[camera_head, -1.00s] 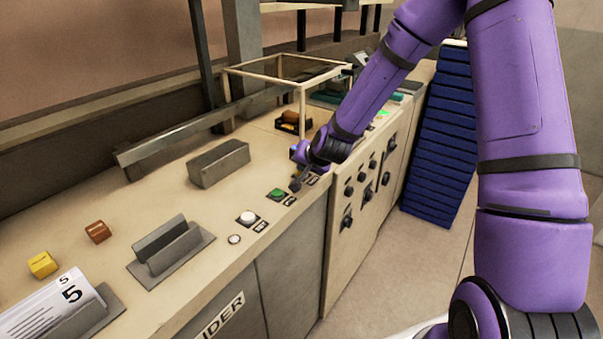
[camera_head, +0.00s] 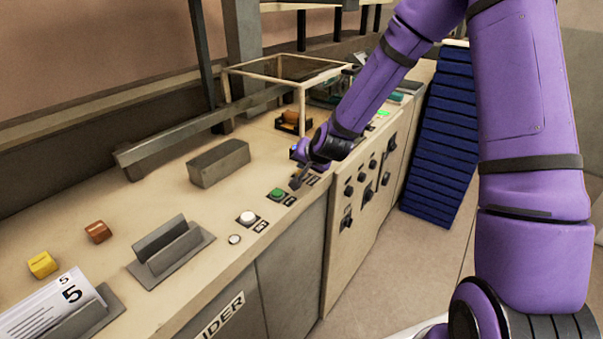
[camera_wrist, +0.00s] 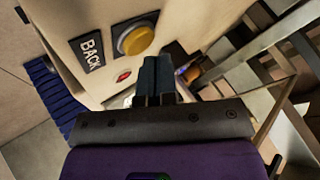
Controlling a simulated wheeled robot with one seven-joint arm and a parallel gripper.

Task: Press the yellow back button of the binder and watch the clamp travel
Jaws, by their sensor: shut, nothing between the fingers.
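The yellow back button (camera_wrist: 135,40) shows in the wrist view as a round cap in a dark square surround, beside a black BACK label (camera_wrist: 90,50). My gripper (camera_wrist: 158,62) is shut and empty, its fingertips just to the lower right of the button in that view. Whether they touch the button cannot be told. In the head view my gripper (camera_head: 297,182) is low over the front edge of the binder worktop (camera_head: 105,195), past the green button (camera_head: 278,194). The yellow button is not distinguishable there. I cannot pick out the clamp with certainty.
A white button (camera_head: 248,217) sits nearer along the edge. A grey block (camera_head: 219,163) and a slotted metal holder (camera_head: 170,250) stand on the worktop. A cream frame (camera_head: 301,105) rises behind my gripper. A blue stack (camera_head: 440,140) stands at the right, with open floor before it.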

